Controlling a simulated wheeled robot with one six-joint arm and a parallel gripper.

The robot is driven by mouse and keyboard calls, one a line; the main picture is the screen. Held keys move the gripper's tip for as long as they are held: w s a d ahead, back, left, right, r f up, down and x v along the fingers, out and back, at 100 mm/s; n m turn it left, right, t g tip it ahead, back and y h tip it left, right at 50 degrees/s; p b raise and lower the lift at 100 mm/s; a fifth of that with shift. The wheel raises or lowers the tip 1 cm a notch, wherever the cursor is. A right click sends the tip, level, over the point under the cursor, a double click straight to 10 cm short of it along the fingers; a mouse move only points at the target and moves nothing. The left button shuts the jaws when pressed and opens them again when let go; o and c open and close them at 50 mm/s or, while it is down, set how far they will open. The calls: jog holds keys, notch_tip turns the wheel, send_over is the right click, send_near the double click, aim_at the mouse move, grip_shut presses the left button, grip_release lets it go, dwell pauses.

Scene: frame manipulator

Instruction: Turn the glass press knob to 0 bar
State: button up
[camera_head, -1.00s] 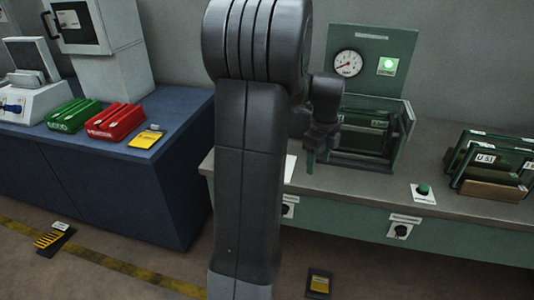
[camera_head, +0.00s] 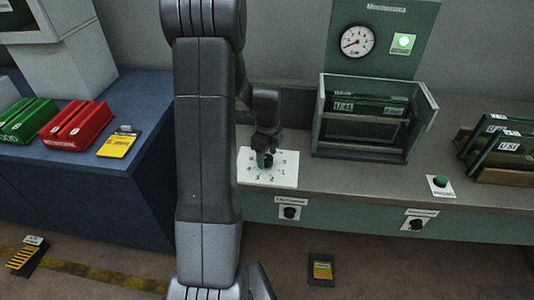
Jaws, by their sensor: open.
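A white dial card (camera_head: 285,173) with numbers around it lies on the bench left of the glass press (camera_head: 365,120). A small dark knob (camera_head: 268,161) appears at the middle of the card, partly hidden by my gripper. My gripper (camera_head: 265,155) is open and points down at the knob; I cannot tell whether its fingers are around it or touch it. A green part shows at its tip. The round gauge (camera_head: 357,41) above the press has a red needle pointing left and slightly down. A green lamp (camera_head: 403,42) glows beside it.
Two labelled dark knobs, one on the left (camera_head: 290,213) and one on the right (camera_head: 417,224), are on the bench front. A green button (camera_head: 440,181) and framed glass panes (camera_head: 500,145) stand to the right. My arm hides the bench's left end.

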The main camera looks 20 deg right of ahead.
jog(key=c, duration=1)
